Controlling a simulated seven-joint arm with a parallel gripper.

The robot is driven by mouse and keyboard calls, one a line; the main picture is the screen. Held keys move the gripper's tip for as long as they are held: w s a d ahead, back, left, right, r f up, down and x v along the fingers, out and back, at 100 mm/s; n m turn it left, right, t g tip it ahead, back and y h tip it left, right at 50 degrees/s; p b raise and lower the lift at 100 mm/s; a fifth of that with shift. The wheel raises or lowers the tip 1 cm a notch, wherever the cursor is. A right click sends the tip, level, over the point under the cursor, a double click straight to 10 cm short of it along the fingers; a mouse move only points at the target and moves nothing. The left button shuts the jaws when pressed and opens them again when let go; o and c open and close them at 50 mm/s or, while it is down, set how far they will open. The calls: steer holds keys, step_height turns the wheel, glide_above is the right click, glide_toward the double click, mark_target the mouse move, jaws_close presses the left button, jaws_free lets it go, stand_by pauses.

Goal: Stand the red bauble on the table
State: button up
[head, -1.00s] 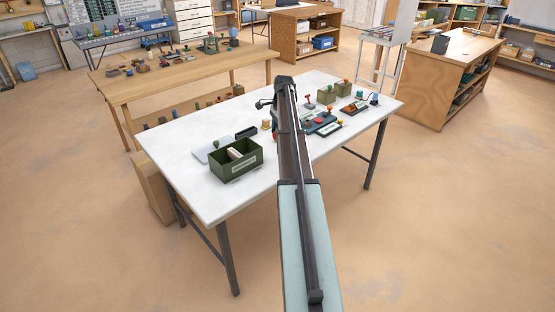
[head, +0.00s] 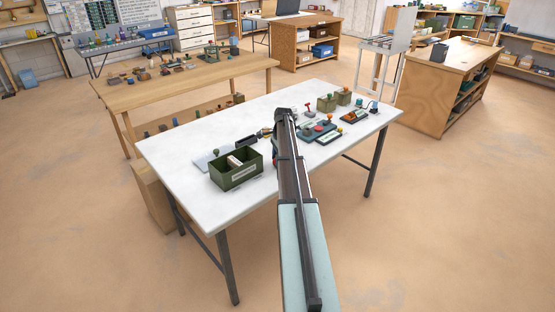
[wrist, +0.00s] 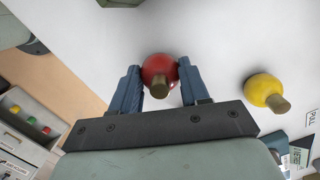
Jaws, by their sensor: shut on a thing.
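The red bauble (wrist: 158,70) is a round red ball with a brass-coloured stem, between my fingers in the wrist view. My gripper (wrist: 159,74) is shut on it, one blue finger on each side. The stem points toward the wrist camera. The white table top (wrist: 225,35) lies beyond it; I cannot tell whether the bauble touches it. In the head view my arm hides the bauble and most of my gripper above the white table (head: 180,160).
A yellow bauble (wrist: 265,92) with a brass-coloured stem is right of my gripper in the wrist view. A green open box (head: 236,178) stands at the table's front left. Several small items and dark trays (head: 320,130) crowd its right side.

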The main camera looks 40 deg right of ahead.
steer(key=shift+f, duration=0.25)
steer(key=o, duration=1)
steer(key=r, duration=0.4)
steer(key=d+r, duration=0.1)
steer(key=r, duration=0.7)
steer(key=shift+s+d+r, duration=0.15)
steer(key=shift+s+d, duration=0.05)
steer(key=shift+s, duration=0.1)
